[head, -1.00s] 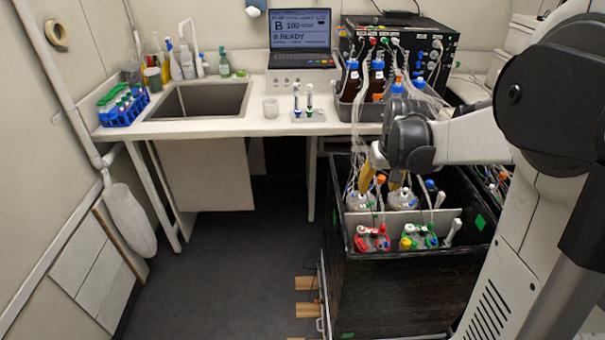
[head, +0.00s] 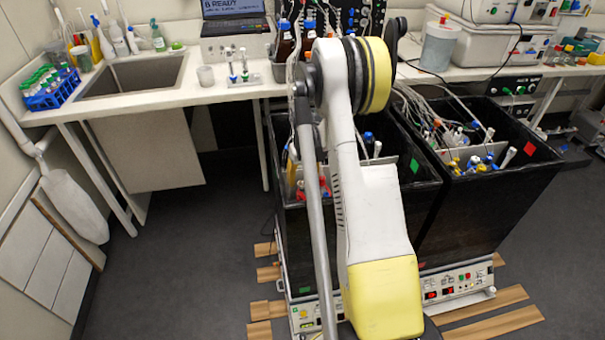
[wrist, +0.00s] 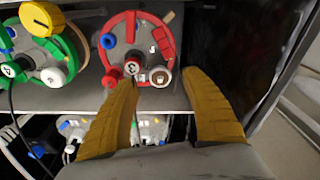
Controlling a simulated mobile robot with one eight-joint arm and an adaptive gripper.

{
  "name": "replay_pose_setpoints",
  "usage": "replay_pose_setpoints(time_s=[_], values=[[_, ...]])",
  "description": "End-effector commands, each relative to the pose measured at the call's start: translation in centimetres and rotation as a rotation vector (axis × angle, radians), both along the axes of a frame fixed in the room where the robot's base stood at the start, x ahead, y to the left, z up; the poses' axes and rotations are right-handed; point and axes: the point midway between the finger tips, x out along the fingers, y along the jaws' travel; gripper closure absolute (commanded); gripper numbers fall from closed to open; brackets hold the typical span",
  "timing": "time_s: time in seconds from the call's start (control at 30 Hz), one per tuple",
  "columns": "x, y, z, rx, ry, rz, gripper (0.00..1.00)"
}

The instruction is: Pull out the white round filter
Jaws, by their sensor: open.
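In the wrist view, a red-topped vessel (wrist: 140,40) stands on a light shelf. A white round piece with a brownish centre (wrist: 161,77), possibly the filter, sits at its near edge. In the head view, part of the red top (head: 312,185) shows beside my arm; my gripper is hidden there.
A green-topped vessel (wrist: 40,55) with a yellow round piece stands to the left. Clear vessels (wrist: 150,130) show below the shelf edge. A dark box wall (wrist: 235,45) rises close on the right. A second black box (head: 490,210) stands to the right.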

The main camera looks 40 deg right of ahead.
Motion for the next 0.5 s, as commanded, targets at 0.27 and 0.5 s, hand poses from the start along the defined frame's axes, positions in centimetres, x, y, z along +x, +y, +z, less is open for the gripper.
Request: replay_pose_setpoints(time_s=[0.27,0.5], values=[[0.3,-0.1,-3.0,0.0,0.0,0.0,0.45],[0.4,-0.1,-3.1,0.0,0.0,0.0,0.45]])
